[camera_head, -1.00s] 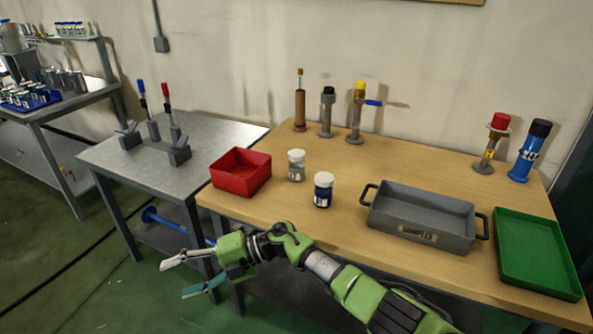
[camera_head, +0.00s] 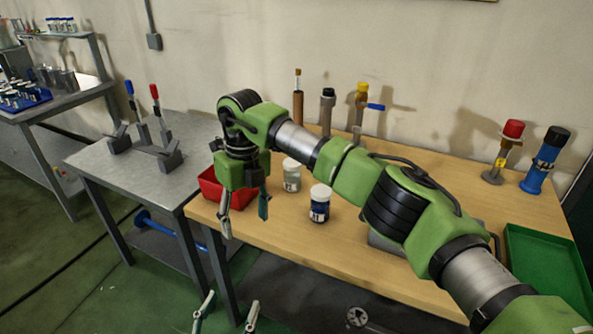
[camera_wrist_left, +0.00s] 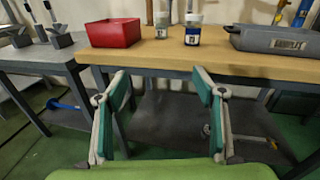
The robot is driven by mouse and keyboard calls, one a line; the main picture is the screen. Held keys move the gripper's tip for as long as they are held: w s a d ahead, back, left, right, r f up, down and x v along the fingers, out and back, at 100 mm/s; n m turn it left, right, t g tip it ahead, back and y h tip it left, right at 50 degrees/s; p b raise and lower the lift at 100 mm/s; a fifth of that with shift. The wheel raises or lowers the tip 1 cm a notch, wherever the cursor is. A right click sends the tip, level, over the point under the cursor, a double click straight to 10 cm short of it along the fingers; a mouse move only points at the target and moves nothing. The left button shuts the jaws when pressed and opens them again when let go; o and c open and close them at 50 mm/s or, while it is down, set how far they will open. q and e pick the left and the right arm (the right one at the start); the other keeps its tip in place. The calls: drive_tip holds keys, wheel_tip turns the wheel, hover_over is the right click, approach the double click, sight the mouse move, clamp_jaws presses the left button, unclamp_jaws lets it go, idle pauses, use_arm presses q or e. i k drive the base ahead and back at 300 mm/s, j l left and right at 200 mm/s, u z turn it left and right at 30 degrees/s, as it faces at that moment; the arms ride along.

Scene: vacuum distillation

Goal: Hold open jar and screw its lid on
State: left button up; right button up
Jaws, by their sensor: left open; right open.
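Two small jars stand upright on the wooden table. One is pale grey with a white top (camera_head: 292,176), and the other is dark blue with a white top (camera_head: 320,204). Both also show in the left wrist view, the pale one (camera_wrist_left: 162,24) left of the blue one (camera_wrist_left: 193,30). I cannot tell whether either top is a separate lid. My right gripper (camera_head: 244,212) is open and empty, pointing down in front of the red bin, left of the jars. My left gripper (camera_head: 228,316) is open and empty, low in front of the table; its spread fingers show in its wrist view (camera_wrist_left: 160,115).
The red bin (camera_head: 208,187) is partly hidden by my right arm. A grey metal tray (camera_head: 382,243) is mostly hidden behind that arm. A green tray (camera_head: 545,262) lies at the right. Several tall fittings stand at the back. A metal table (camera_head: 95,160) adjoins at left.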

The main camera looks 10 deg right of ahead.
sight(292, 180)
drive_tip(key=i+l, duration=0.35)
drive_tip(key=i, duration=0.2)
drive_tip(key=i+l, duration=0.35)
drive_tip(key=i, duration=0.15)
